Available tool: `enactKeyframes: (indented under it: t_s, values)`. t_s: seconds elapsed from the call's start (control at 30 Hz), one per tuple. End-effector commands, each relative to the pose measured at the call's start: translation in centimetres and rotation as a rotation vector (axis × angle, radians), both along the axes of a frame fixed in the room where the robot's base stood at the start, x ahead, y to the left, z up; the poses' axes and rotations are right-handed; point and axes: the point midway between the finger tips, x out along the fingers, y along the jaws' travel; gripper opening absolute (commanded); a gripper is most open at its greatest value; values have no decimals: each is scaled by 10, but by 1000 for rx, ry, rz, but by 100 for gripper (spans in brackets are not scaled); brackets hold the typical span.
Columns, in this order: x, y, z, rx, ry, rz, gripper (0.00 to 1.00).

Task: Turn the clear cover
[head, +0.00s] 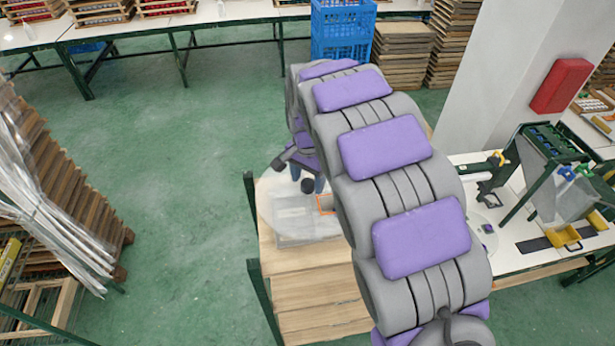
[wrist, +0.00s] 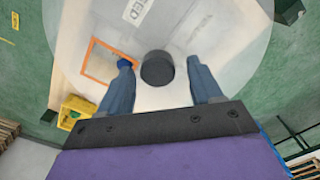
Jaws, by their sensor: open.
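The clear cover is a large, round, see-through disc (head: 262,210) over the wooden table, partly hidden behind my arm in the head view. In the wrist view the clear cover (wrist: 235,45) fills much of the upper picture. A short black knob (wrist: 157,70) stands at its middle; the knob also shows in the head view (head: 308,186). My gripper (wrist: 159,64) is open, with one blue finger on each side of the knob. Gaps show between the knob and both fingers. I cannot tell the exact height of the fingertips against the knob.
An orange square outline (wrist: 92,60) shows through the cover. A yellow bin (wrist: 76,108) lies near the cover's edge. The wooden table (head: 310,290) has bare boards at the front. Wrapped wooden frames (head: 65,190) stand at the left. Open green floor (head: 165,170) lies between.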

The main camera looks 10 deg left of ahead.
Motion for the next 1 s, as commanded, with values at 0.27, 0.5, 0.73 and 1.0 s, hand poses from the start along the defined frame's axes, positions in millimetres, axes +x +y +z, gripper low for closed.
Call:
enactKeyframes:
  t_s: [0.27, 0.5, 0.73, 1.0]
  values:
    - [0, 0, 0, 0, 0, 0, 42]
    - [0, 1, 0, 0, 0, 0, 19]
    - [1, 2, 0, 0, -1, 0, 0]
    - [2, 1, 1, 1, -3, 2, 0]
